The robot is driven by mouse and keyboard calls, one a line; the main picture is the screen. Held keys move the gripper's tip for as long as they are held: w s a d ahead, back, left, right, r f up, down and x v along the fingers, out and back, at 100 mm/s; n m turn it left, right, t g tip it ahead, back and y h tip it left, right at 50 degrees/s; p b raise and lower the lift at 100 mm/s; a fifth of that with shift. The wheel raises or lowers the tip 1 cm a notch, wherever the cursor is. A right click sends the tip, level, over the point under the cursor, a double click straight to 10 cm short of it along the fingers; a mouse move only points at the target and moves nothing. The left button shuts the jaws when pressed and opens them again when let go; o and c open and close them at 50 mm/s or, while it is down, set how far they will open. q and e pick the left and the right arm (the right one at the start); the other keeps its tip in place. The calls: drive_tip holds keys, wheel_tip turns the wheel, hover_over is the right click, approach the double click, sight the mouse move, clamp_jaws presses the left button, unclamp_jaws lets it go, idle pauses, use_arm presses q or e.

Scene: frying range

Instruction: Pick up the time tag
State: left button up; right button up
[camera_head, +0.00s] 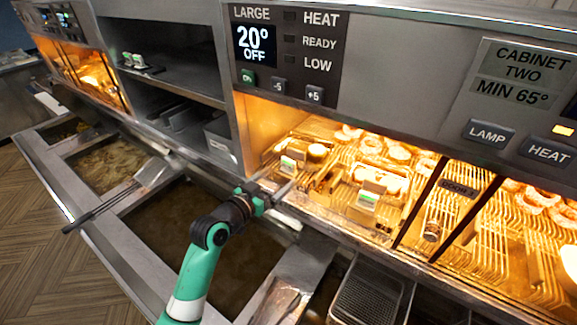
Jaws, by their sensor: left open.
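Small tags with green-and-white faces stand in view, and I cannot tell which one is the time tag. One tag (288,163) is at the left front of the lit cabinet. A second tag (368,197) is farther right, at the front of the cabinet's wire rack. More small green-and-white pieces (133,60) sit on the dark upper shelf at the left. My left gripper (278,186) is open and seems empty, at the cabinet's front edge just below the first tag. A gap shows between them. My right gripper is not in view.
The lit cabinet holds wire racks (470,225) with food behind dark dividers. Its control panel (288,50) is above. Fryer vats (165,225) lie below and left, with a long-handled tool (100,208) across them. A basket (370,295) stands at the bottom right.

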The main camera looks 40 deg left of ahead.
sight(287, 167)
use_arm(q)
drive_tip(key=x, duration=0.4)
drive_tip(key=shift+w+a+r, duration=0.2)
drive_tip(key=shift+w+r, duration=0.05)
drive_tip(key=shift+w, duration=0.1)
drive_tip(key=c, duration=1.4)
